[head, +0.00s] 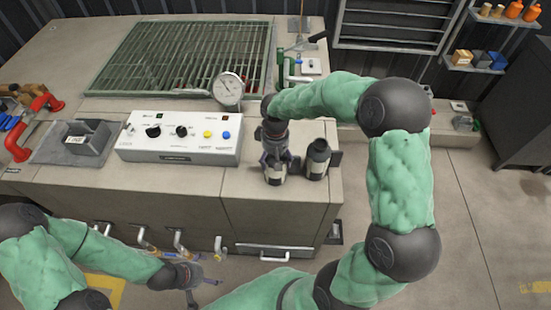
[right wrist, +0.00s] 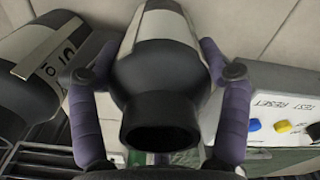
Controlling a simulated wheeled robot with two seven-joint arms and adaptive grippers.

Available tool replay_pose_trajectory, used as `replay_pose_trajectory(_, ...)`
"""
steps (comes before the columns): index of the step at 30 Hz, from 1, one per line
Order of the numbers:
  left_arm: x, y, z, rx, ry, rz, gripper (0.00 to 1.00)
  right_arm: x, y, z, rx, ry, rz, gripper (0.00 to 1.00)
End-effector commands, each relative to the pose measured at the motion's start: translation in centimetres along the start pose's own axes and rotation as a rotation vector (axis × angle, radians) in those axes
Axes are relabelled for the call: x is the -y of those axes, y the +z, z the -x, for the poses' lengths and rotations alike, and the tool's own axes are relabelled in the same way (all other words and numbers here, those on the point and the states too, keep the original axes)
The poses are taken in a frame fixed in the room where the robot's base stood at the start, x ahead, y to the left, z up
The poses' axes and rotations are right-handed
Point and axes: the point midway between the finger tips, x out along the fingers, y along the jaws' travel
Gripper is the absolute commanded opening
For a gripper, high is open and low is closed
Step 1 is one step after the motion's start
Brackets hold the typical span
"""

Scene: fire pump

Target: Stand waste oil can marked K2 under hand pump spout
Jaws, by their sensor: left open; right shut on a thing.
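A dark can with a pale label band (head: 275,177) stands or hangs at the top's front edge. My right gripper (head: 275,159) reaches down onto it, shut on it. In the right wrist view this can (right wrist: 158,75) sits between the purple fingers, its black mouth toward the camera; no K2 mark is readable. A second, similar can (head: 317,160) is just right of it, apart from the gripper; its label in the right wrist view (right wrist: 45,68) is only partly legible. My left gripper (head: 200,283) is open and empty, low before the cabinet. I cannot clearly identify the pump spout.
A white control box (head: 180,136) stands left of the cans. Behind it are a round gauge (head: 229,89) and a green grating (head: 185,57). Green pipework with a lever (head: 285,70) stands at the back right. Pipes and a handle (head: 288,252) stick out of the cabinet front.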

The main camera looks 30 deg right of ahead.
Motion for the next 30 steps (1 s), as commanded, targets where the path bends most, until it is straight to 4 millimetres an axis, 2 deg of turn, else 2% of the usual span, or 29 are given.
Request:
replay_pose_trajectory(9,0.1,0.0,-0.2,0.000,0.000,0.000,1.00,0.0,-0.1,-0.2,-0.002,0.001,0.000,0.32)
replay_pose_trajectory(10,0.1,0.0,-0.1,0.000,0.000,0.000,1.00,0.0,0.0,-0.2,-0.001,0.000,0.000,0.86)
replay_pose_trajectory(12,0.0,0.0,-0.1,0.000,0.000,0.000,1.00,0.0,0.0,-0.2,-0.001,0.000,0.000,1.00)
replay_pose_trajectory(24,0.0,0.0,0.0,0.000,0.000,0.000,1.00,0.0,0.0,0.0,-0.001,0.001,0.000,1.00)
replay_pose_trajectory(30,-0.3,0.0,0.7,0.000,0.000,0.000,1.00,-0.1,-0.1,2.4,-0.003,0.002,0.000,1.00)
